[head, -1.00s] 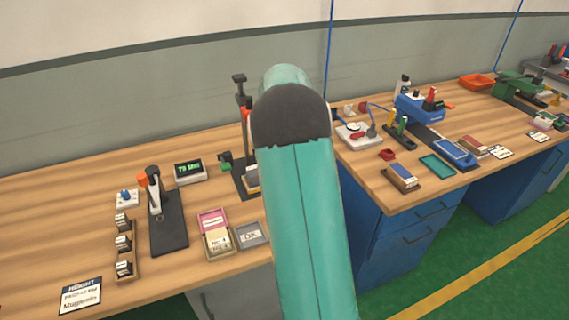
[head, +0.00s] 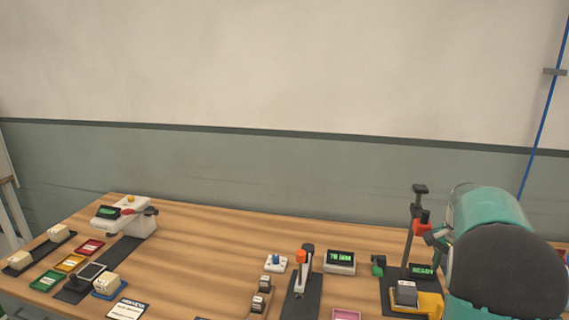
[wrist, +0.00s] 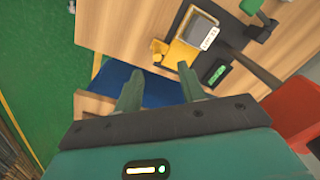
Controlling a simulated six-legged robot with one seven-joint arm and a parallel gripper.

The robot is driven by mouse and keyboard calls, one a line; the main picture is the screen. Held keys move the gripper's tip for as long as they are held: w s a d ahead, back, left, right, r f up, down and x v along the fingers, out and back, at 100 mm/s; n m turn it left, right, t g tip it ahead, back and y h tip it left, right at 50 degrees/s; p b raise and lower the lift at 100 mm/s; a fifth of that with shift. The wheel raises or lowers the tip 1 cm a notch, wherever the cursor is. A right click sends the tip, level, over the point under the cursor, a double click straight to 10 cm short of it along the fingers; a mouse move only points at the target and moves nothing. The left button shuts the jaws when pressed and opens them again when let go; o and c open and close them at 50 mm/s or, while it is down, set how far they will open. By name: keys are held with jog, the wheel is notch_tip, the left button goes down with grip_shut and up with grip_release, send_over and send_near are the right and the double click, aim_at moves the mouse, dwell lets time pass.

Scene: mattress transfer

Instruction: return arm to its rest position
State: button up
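My gripper (wrist: 160,86) shows in the wrist view with its two green fingers apart and nothing between them. It is above the edge of the wooden bench, with a blue cabinet and green floor below. My teal arm fills the lower right of the head view, and its dark rounded joint hides part of the bench there. The gripper's fingers cannot be made out clearly in the head view.
The wooden bench (head: 200,247) carries a press stand (head: 417,222) with a grey block (head: 406,292) close to my arm. A READY display (head: 423,270) stands beside it. Several coloured trays and a white device (head: 137,222) are at the left.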

jog(key=s+a+r+n+t, duration=0.1)
jog(key=s+a+r+n, duration=0.1)
jog(key=a+r, duration=0.3)
jog(key=s+a+r+n+t, duration=0.1)
jog(key=s+a+r+n, duration=0.15)
jog(key=a, duration=0.45)
jog(key=s+a+n+t, duration=0.3)
jog(key=s+a+n, duration=0.6)
jog(key=s+a, duration=0.9)
jog(key=shift+s+a, duration=0.4)
jog(key=shift+s, duration=0.15)
